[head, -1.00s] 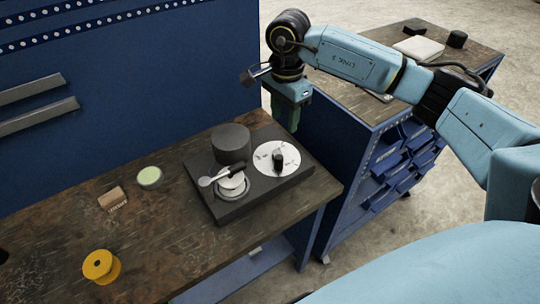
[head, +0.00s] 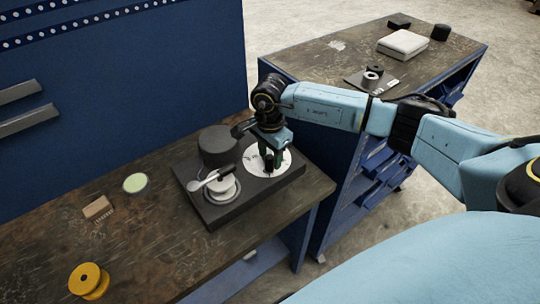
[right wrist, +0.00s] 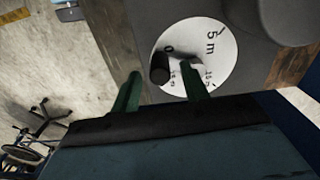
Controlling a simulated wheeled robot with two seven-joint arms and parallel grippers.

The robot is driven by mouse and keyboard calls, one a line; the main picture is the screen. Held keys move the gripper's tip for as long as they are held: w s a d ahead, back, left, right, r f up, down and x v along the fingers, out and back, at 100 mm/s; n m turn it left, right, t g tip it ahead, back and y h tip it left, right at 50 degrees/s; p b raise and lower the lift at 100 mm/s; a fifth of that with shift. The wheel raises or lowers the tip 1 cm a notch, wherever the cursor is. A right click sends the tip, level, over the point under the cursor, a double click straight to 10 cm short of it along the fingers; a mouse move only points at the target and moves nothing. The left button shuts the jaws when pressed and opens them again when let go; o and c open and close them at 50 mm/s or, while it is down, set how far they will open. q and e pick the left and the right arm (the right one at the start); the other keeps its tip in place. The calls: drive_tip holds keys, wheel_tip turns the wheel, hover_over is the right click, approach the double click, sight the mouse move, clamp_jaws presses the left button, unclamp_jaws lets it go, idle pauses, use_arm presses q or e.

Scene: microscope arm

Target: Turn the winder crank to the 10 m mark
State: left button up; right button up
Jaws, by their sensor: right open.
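The winder is a dark flat base (head: 222,212) on the wooden bench. On its right side is a white dial (head: 283,163) with printed marks. In the right wrist view the dial (right wrist: 222,66) shows a clear "5 m" and a 0; the smaller marks near the fingers are hard to read. A black upright knob (right wrist: 160,67) stands at the dial, close to the 0. My right gripper (head: 268,166) points down over the dial, open, with the knob showing between its two green fingers. I cannot tell whether they touch it. My left gripper is not in view.
On the base also stand a dark cylinder (head: 216,146) and a pale spool (head: 223,190) with a silver lever. A second bench (head: 310,60) stands behind right.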

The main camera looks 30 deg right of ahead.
drive_tip(key=shift+f, duration=0.7)
clamp_jaws()
